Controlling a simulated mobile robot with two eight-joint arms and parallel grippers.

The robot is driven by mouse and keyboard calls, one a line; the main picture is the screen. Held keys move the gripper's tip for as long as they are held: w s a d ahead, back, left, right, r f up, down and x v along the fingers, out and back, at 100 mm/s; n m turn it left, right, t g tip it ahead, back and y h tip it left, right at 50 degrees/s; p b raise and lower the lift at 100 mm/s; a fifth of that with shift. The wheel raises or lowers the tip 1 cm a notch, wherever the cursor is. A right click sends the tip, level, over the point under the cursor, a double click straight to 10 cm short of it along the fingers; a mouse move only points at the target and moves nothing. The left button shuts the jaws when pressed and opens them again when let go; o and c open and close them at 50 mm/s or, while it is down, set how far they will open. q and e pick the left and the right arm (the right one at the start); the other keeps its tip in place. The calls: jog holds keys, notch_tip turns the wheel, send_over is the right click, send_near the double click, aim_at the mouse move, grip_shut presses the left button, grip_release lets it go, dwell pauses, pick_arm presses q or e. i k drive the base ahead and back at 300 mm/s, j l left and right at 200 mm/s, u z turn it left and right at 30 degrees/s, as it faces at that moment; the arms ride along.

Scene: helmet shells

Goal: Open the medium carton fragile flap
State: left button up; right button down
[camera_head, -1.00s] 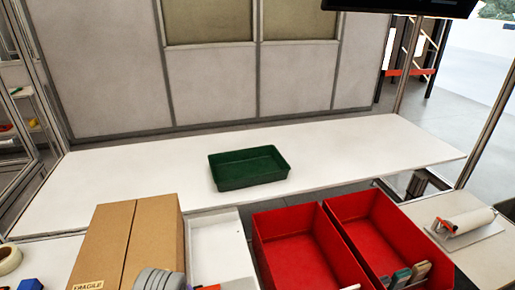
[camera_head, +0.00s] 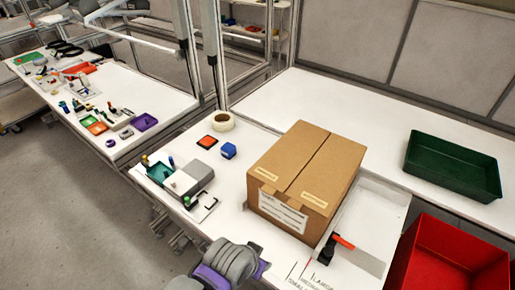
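The brown cardboard carton (camera_head: 308,175) stands on the white table in the middle of the view. Its top lies flat and shut, with a seam between two flaps. Small pale labels show near the front edge of the top, too small to read here. A larger white label (camera_head: 283,209) is on its front face. A grey and purple part of my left arm (camera_head: 235,263) is in front of the carton at the bottom edge, apart from it in the picture. Its fingertips cannot be made out. My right gripper is out of view.
A dark tool with an orange part (camera_head: 342,241) lies right of the carton near a white tray (camera_head: 385,208). A red bin (camera_head: 440,240) and green tray (camera_head: 420,150) stand further right. Tape (camera_head: 223,121), a blue block (camera_head: 229,150) and grey box (camera_head: 193,175) are left.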

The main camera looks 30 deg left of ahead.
aim_at(279, 166)
jog(key=u, duration=0.8)
jog(key=k+u, duration=0.25)
